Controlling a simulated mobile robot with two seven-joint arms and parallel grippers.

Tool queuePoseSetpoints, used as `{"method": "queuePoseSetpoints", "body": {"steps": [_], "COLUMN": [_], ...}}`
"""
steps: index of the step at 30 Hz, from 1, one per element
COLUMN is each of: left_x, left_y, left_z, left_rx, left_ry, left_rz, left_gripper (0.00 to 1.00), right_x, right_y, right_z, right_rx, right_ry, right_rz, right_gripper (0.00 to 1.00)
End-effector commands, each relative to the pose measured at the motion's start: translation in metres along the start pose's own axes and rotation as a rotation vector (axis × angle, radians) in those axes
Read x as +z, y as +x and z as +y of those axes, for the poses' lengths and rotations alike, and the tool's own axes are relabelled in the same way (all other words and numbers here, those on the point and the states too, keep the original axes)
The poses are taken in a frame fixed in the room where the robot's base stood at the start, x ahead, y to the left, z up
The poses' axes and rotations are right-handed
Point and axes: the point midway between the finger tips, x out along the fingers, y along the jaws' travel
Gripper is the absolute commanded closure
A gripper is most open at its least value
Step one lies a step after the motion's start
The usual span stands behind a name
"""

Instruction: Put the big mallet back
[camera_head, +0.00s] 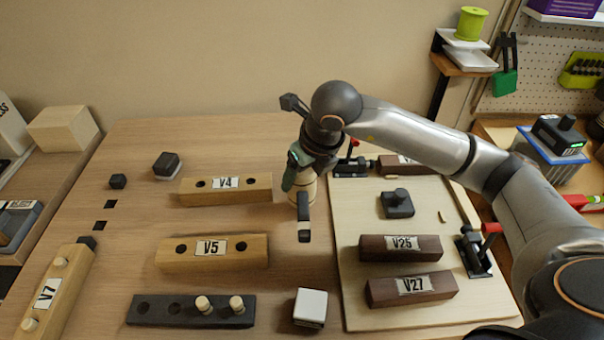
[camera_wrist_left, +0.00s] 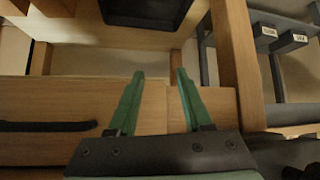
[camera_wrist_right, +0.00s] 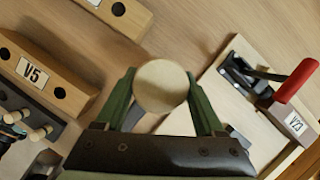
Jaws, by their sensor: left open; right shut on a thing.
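My right gripper (camera_wrist_right: 162,98) is shut on a pale wooden round piece (camera_wrist_right: 160,86), which I take to be the big mallet. The right wrist view shows its round face between the green fingers. In the head view the pale piece (camera_head: 307,188) shows below my right gripper (camera_head: 297,172), just left of the pale board. A dark upright piece (camera_head: 304,218) shows in front of it; I cannot tell whether it belongs to the mallet. My left gripper (camera_wrist_left: 156,98) is open and empty in front of wooden cabinet parts; it is out of the head view.
Wooden blocks V4 (camera_head: 252,189) and V5 (camera_head: 252,251) lie left of the gripper. A dark block with pegs (camera_head: 175,311) and a white cube (camera_head: 310,307) are near the front. The board (camera_head: 350,290) carries brown blocks V25 (camera_head: 372,248) and V27 (camera_head: 383,293) and red-handled clamps (camera_head: 476,258).

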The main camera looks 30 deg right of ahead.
Motion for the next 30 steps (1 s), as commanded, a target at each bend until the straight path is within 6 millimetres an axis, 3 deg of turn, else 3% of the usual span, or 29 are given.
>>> {"method": "queuePoseSetpoints", "body": {"steps": [30], "left_x": [0.01], "left_y": [0.008], "left_z": [0.0], "left_rx": [0.001], "left_ry": [-0.003], "left_rz": [-0.004], "left_gripper": [0.5], "right_x": [-0.003], "right_y": [0.007], "right_z": [0.0], "right_rx": [0.0], "right_ry": [0.0], "right_rz": [-0.002], "right_gripper": [1.0]}}
